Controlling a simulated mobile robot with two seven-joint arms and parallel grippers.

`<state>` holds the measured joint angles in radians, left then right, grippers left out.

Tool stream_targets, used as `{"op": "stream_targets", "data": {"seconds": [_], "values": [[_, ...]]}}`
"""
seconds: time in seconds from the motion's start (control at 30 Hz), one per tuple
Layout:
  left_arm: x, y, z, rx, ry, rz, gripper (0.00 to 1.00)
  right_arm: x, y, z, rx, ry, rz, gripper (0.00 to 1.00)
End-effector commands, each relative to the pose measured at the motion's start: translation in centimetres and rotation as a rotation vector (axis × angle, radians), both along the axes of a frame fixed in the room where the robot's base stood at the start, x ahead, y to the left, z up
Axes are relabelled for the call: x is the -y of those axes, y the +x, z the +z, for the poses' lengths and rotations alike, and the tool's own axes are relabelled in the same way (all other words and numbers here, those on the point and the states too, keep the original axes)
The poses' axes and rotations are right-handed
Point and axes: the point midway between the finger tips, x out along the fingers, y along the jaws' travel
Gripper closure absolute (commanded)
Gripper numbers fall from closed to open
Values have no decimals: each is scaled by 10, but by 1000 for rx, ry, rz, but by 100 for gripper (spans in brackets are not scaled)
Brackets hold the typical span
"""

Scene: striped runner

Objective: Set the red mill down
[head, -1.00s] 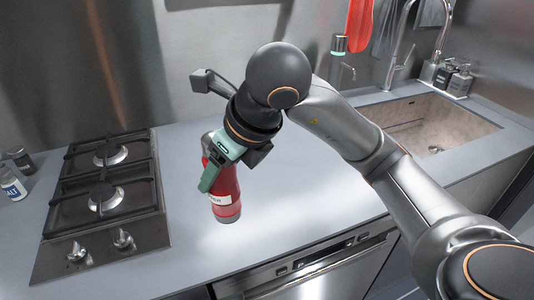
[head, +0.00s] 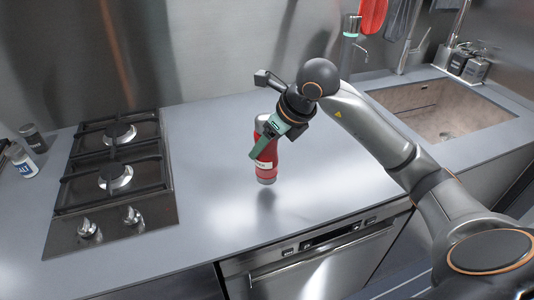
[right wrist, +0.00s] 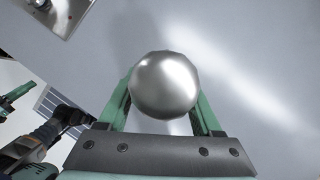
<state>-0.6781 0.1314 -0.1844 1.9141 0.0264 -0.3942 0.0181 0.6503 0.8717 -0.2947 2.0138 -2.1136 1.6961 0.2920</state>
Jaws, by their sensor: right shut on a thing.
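The red mill (head: 266,172) has a pale label and is upright or nearly so in the head view. My right gripper (head: 263,150) is shut on its upper part. A dark shadow on the counter just below suggests the mill's base is a little above the surface. In the right wrist view, its round silver top (right wrist: 165,84) sits between the two green fingers and hides the rest of it. Part of my left gripper (right wrist: 14,97) shows at the left edge of the wrist view, its jaws unclear; it is out of the head view.
The grey counter (head: 210,200) is clear around the mill. A two-burner hob (head: 115,225) is to the left, with a salt container (head: 24,165) and a dark jar (head: 33,138) beyond it. A sink (head: 435,110) with bottles behind it is at the right.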

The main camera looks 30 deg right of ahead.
Motion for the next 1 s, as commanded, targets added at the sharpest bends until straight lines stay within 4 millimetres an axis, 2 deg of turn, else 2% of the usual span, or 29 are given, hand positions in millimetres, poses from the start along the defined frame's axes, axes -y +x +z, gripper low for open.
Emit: {"op": "stream_targets", "data": {"seconds": [0.03, 0.23, 0.63, 0.67, 0.9, 1.0], "values": [[0, 0, 0, 0, 0, 0, 100, 5, 2, -7, -4, 0, -4, 100], [0, 0, 4, 0, 0, 0, 100, 3, 1, -30, -2, 1, 0, 100], [0, 0, 2, -1, 0, 0, 100, 3, 2, -37, 0, -1, 0, 100], [0, 0, 1, -1, 0, 0, 100, 3, 1, -38, -1, 0, 0, 33], [0, 0, 2, -1, 0, 0, 100, 3, 2, -37, -2, -1, 0, 6], [0, 0, 2, -1, 0, 0, 100, 3, 1, -37, -2, 0, -1, 4]]}}
